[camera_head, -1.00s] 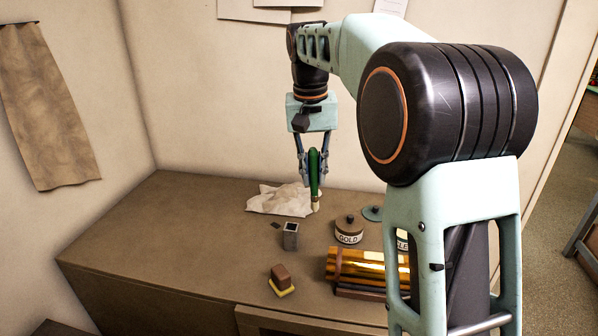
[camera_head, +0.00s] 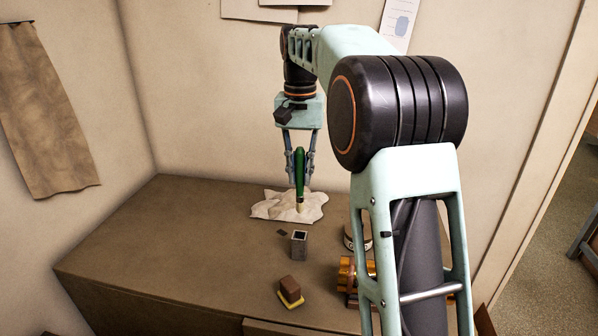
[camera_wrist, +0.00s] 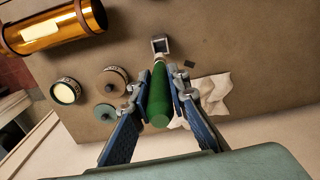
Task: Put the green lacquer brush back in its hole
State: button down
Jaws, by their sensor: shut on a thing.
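The green lacquer brush (camera_head: 300,172) hangs upright in my gripper (camera_head: 300,170), bristles down, above the crumpled cloth. My gripper is shut on its green handle. In the wrist view the brush (camera_wrist: 159,98) lies between the two blue fingers of my gripper (camera_wrist: 158,95). A small grey square holder with a dark opening in its top (camera_head: 299,243) stands on the bench, nearer the camera than the brush. The holder also shows in the wrist view (camera_wrist: 160,46), just past the brush's lower end. The brush is apart from the holder.
A crumpled pale cloth (camera_head: 275,207) lies behind the holder. A brown block on a yellow base (camera_head: 290,289) sits in front. The bench's left side is clear.

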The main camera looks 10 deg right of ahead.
aim_at(300, 201)
jog(key=shift+f+b, duration=1.85)
jog(key=shift+f, duration=1.05)
jog(key=shift+p, duration=0.8)
jog(key=shift+f+b, duration=2.65)
jog(key=shift+f, duration=1.65)
jog(key=c, duration=1.8)
grip_release()
jog(key=shift+r, duration=0.1)
jog(key=shift+o, duration=0.2)
